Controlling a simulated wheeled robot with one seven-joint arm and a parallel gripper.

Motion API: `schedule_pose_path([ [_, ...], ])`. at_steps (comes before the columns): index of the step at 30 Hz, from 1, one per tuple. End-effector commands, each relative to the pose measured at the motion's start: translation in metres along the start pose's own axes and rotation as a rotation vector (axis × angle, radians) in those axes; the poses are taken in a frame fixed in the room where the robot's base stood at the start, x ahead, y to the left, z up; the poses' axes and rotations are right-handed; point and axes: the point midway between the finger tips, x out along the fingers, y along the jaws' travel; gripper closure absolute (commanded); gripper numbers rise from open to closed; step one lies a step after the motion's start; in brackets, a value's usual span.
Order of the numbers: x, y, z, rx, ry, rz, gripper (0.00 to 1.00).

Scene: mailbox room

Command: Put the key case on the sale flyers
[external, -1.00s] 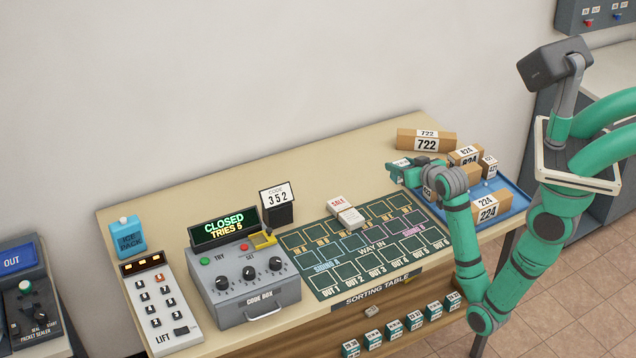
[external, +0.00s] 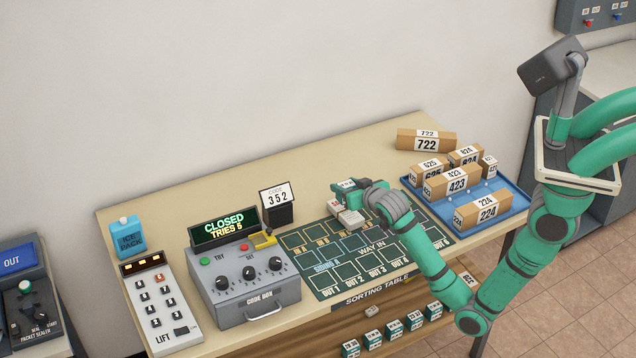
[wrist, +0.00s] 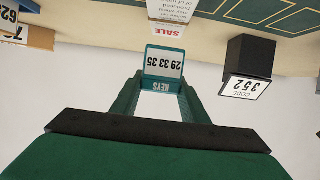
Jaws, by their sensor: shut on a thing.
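The key case (wrist: 165,65) is a small teal box with a white number label and the word KEYS, upside down in the wrist view. My gripper (wrist: 160,85) is shut on it, one finger on each side. In the external view my gripper (external: 352,190) holds the key case (external: 345,184) in the air near the sale flyers. The sale flyers (external: 350,219) are a small white printed stack with a red SALE heading, at the back edge of the sorting mat. They also show at the top of the wrist view (wrist: 170,12). I cannot tell the exact gap between case and flyers.
A black stand with a code 352 card (external: 277,200) and the grey code box (external: 250,280) are to the left. A blue tray (external: 500,185) with several numbered parcels is to the right. A 722 parcel (external: 426,140) lies behind it.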

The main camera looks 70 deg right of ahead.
Motion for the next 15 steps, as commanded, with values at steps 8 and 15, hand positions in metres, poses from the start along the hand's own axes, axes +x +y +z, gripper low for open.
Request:
schedule_pose_path([
  [8, 0.013, 0.001, 0.032, -0.001, -0.002, 0.001, 0.84],
  [15, 0.014, 0.0, 0.033, 0.001, 0.001, 0.0, 0.84],
])
